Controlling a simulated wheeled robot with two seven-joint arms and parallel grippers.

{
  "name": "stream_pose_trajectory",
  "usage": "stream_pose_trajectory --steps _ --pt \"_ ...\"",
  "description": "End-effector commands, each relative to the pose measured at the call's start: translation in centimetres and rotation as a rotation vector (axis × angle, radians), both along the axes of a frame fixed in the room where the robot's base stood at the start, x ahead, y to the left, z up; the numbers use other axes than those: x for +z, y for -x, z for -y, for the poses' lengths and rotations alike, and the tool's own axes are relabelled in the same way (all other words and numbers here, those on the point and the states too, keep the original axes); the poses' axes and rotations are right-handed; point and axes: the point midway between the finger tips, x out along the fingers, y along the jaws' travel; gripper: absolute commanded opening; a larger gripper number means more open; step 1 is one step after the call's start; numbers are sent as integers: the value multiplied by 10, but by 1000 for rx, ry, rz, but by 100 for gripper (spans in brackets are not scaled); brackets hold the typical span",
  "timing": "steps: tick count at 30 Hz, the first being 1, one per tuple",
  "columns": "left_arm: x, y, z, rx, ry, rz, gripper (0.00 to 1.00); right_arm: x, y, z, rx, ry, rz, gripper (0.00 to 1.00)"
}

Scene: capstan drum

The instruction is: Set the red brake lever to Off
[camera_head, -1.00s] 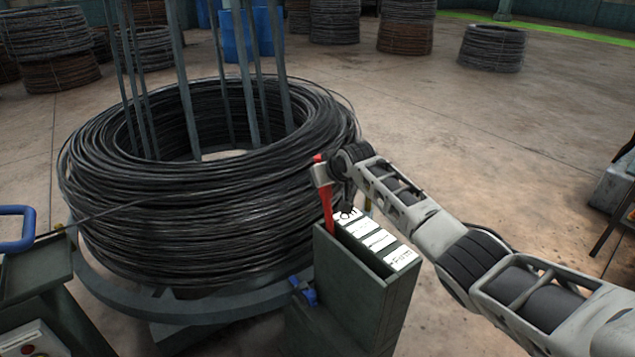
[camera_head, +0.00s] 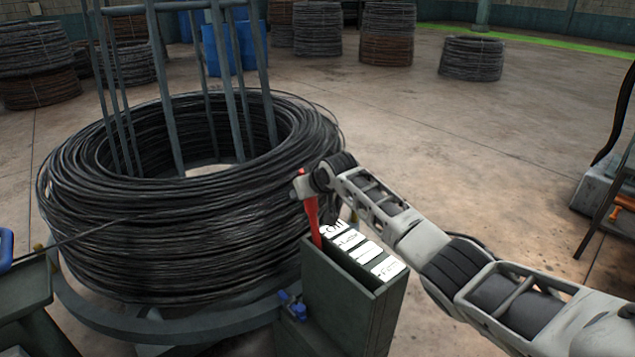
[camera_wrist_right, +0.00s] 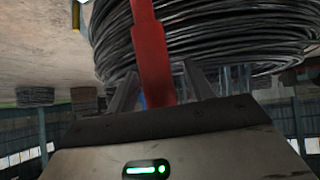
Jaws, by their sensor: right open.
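The red brake lever (camera_head: 313,218) rises from the far end of the slot in a dark green box (camera_head: 345,300), beside the topmost white label (camera_head: 332,229), which seems to read Off. In the right wrist view the lever (camera_wrist_right: 151,55) stands between the two fingers of my right gripper (camera_wrist_right: 160,85). The fingers are apart, with a gap visible beside the lever. My left gripper is not in view.
A large coil of black wire (camera_head: 100,230) on a round stand with upright posts is just left of the box. A blue handle (camera_head: 293,305) sits on the box's left side. A green stand (camera_head: 25,285) is at far left. Open floor (camera_head: 480,150) lies to the right.

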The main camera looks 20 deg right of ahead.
Motion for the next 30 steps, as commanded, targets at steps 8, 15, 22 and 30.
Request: stream_pose_trajectory --steps 8,15,22,30 --pt "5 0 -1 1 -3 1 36 28 29 2 1 2 2 52" --pt "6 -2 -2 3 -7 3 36 59 64 3 1 3 3 52" --pt "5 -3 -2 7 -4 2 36 87 96 3 1 3 3 52" --pt "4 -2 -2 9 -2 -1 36 102 113 3 1 0 2 52"
